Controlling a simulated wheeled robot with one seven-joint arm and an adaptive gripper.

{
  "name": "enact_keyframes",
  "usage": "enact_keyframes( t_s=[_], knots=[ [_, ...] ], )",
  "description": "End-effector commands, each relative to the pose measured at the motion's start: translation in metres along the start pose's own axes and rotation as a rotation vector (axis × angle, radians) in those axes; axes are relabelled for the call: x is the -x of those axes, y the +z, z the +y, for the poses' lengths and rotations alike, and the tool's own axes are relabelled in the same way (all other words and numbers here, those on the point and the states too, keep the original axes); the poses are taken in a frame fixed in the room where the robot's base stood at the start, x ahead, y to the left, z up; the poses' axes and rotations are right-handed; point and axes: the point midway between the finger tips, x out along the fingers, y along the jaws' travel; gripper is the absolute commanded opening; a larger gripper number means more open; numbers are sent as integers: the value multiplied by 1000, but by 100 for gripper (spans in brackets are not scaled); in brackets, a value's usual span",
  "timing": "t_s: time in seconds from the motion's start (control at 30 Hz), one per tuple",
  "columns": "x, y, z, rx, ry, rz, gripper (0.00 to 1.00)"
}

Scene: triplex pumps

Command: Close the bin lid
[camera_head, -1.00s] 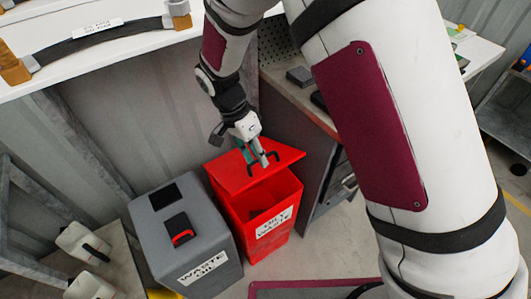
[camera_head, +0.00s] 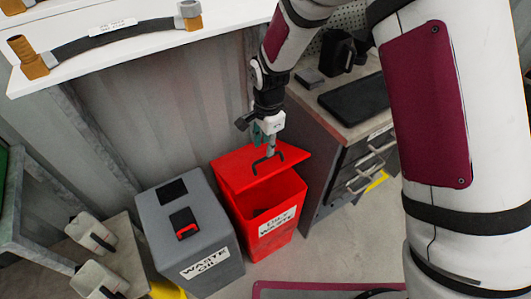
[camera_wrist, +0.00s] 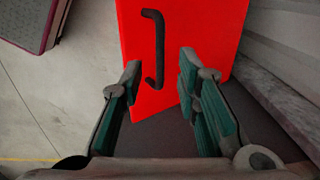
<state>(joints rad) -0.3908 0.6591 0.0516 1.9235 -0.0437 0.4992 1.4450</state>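The red bin (camera_head: 264,225) stands on the floor with a white label on its front. Its red lid (camera_head: 235,175) is partly open and tilted, leaving the front of the bin's opening uncovered. A dark handle (camera_head: 257,170) is fixed on the lid. My gripper (camera_head: 270,152) is just above the handle. In the wrist view my gripper (camera_wrist: 160,75) is open and empty, with green pads. The lid (camera_wrist: 205,35) and handle (camera_wrist: 153,45) are ahead, the handle lined up between the fingers. I cannot tell whether any finger touches the lid.
A grey waste oil bin (camera_head: 190,240) stands close on the left. A drawer cabinet (camera_head: 345,165) stands close on the right. A white shelf (camera_head: 140,45) with a hose is above and behind. Jugs (camera_head: 95,235) sit on a low table at left.

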Motion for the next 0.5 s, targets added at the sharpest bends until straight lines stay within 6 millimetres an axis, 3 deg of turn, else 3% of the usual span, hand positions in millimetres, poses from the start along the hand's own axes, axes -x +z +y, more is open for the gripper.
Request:
enact_keyframes(
  t_s=[0.2,0.5],
  knots=[
    [-35,0,0,1,2,0,30],
    [-49,0,0,-1,0,0,30]
  ],
)
